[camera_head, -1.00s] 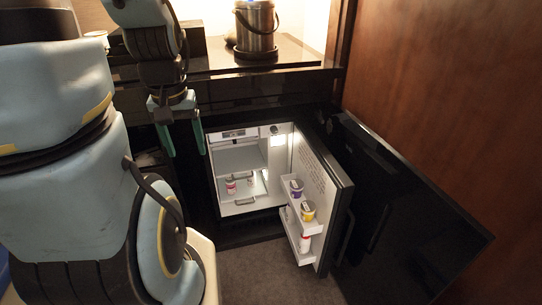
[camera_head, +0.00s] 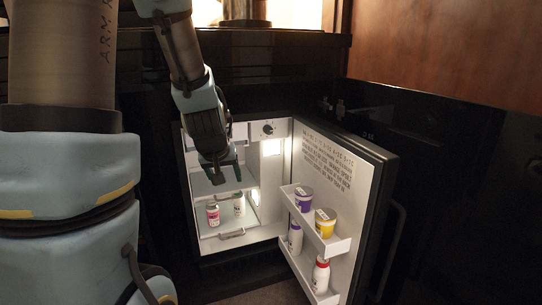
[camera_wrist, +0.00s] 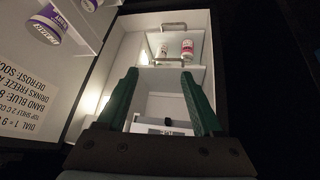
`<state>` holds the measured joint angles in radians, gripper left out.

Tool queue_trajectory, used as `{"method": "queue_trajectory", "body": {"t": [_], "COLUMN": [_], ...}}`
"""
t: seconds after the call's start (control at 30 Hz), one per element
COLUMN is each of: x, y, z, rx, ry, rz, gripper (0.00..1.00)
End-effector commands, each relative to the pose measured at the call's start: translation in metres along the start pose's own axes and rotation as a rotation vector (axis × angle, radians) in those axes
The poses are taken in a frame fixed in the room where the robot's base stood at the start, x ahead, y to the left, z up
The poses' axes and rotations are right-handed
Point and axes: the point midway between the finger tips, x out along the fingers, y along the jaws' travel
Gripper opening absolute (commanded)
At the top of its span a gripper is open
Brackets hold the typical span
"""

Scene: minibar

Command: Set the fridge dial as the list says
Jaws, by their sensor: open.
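The small fridge stands open. Its dial (camera_head: 268,129) is a dark round knob on the white panel at the top right of the interior, beside a lit lamp. A dark knob (camera_wrist: 168,122) shows between my fingers in the wrist view; its setting is too small to read. A printed list (camera_head: 325,152) is on the inside of the open door; part of it shows upside down in the wrist view (camera_wrist: 30,105), with "DIAL" legible. My gripper (camera_head: 226,176) is open and empty at the fridge opening, left of and below the dial. Its green fingers (camera_wrist: 159,73) are apart.
The open fridge door (camera_head: 372,200) stands to the right, its shelves holding purple and yellow tubs (camera_head: 325,222) and white bottles (camera_head: 295,238). A pink-labelled bottle (camera_head: 213,214) and another bottle (camera_head: 239,204) stand inside. A dark counter (camera_head: 290,43) is above.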

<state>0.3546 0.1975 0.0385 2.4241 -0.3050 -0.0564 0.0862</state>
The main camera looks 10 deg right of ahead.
Motion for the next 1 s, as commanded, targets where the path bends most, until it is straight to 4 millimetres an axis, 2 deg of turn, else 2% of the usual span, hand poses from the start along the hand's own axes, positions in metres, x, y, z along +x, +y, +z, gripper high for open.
{"method": "queue_trajectory", "body": {"t": [0.03, 0.2, 0.33, 0.5, 0.6, 0.73, 0.87, 1.0], "x": [0.024, 0.055, 0.061, 0.050, 0.042, 0.037, 0.044, 0.058], "y": [0.021, 0.082, 0.123, 0.158, 0.168, 0.172, 0.168, 0.161], "z": [-0.013, -0.075, -0.102, -0.109, -0.107, -0.108, -0.118, -0.139], "rx": [0.005, -0.014, -0.025, -0.033, -0.036, -0.039, -0.041, -0.041], "ry": [0.080, 0.400, 0.645, 0.883, 0.963, 1.008, 1.013, 1.013], "rz": [0.009, -0.021, -0.094, -0.204, -0.250, -0.279, -0.282, -0.282], "gripper": [0.68, 0.68, 0.68, 0.68, 0.68, 0.68, 0.68, 0.68]}}
